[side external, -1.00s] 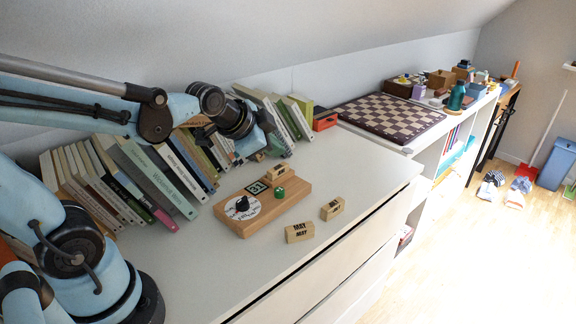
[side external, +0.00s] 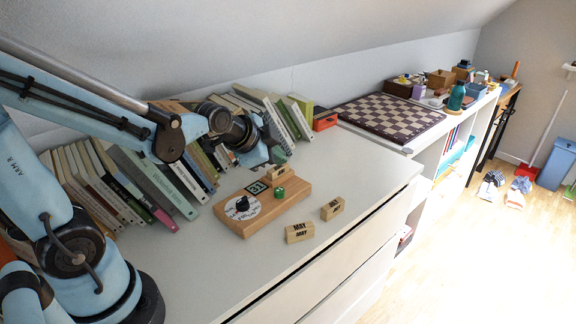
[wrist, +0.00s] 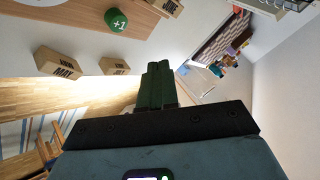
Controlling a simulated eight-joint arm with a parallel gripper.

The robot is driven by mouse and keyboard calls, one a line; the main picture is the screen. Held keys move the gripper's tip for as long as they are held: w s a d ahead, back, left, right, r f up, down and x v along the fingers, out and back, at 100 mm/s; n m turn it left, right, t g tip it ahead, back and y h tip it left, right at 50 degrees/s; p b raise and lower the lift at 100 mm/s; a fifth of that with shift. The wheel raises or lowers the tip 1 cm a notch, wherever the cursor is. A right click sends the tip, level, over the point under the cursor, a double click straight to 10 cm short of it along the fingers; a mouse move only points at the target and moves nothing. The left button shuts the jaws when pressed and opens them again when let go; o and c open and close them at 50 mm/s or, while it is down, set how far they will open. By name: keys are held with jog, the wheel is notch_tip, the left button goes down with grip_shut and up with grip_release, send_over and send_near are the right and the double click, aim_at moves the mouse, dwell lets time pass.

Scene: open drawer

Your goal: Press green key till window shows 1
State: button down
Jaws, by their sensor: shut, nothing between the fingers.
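The wooden calendar base (side external: 285,199) lies on the white dresser top. The green key (side external: 279,193) stands on it near its front right; the wrist view shows it marked +1 (wrist: 116,20). The dark window (side external: 258,187) stands behind the key, to its left; its digits look like 31, but are too small to be sure. A white dial with a black knob (side external: 242,203) is at the base's left. My gripper (side external: 280,156) is shut and empty, above and behind the base, apart from the key. Its green fingers show together in the wrist view (wrist: 157,85).
Wooden month blocks (side external: 299,232) and (side external: 332,208) lie in front of the base; another block (side external: 277,173) is by the window. Leaning books (side external: 150,180) line the back wall. A chessboard (side external: 390,116) lies farther right. The dresser's right top is clear.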

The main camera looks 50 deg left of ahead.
aim_at(277, 192)
jog(key=shift+f, duration=2.75)
jog(key=shift+f, duration=0.1)
jog(key=shift+f, duration=0.35)
jog(key=shift+f, duration=0.8)
dwell(0.8)
jog(key=shift+r, duration=1.25)
jog(key=shift+r, duration=2.5)
